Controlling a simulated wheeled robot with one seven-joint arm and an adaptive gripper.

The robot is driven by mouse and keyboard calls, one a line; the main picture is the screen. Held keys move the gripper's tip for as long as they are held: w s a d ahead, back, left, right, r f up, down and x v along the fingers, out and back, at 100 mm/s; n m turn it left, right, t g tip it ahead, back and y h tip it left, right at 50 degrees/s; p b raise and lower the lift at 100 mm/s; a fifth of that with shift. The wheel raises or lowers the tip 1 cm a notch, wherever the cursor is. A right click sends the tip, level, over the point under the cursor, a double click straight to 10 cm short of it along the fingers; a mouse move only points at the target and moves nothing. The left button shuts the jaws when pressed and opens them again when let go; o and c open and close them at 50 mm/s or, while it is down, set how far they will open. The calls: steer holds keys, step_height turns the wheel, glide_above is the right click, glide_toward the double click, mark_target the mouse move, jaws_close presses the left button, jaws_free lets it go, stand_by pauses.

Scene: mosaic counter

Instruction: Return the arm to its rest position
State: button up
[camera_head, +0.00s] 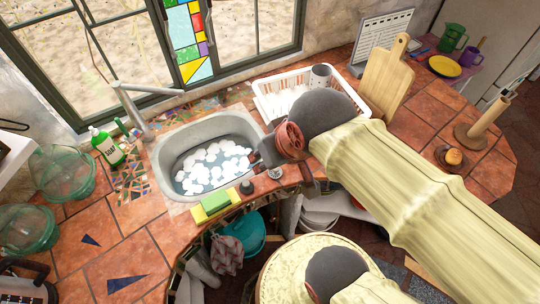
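My arm, in a pale yellow sleeve, reaches from the lower right across the counter in the head view. My gripper (262,156) is at its end, over the right rim of the sink (165,178). It is small and seen at a steep angle, partly hidden by the dark wrist. I cannot tell whether its fingers are open or shut, and I see no object clearly held in it.
The sink holds foamy water. A white dish rack (262,100) stands behind my wrist. A green-yellow sponge (215,203), green soap bottle (107,147), glass bowls (62,174), cutting board (386,80) and paper-towel stand (470,137) are on the tiled counter. The front-left counter has bare tiles.

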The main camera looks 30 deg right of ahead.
steer(key=shift+s, duration=0.15)
step_height(320, 180, down, 5)
steer(key=b, duration=0.5)
steer(key=shift+f+b, duration=0.2)
steer(key=shift+b, duration=0.1)
stand_by(2.6)
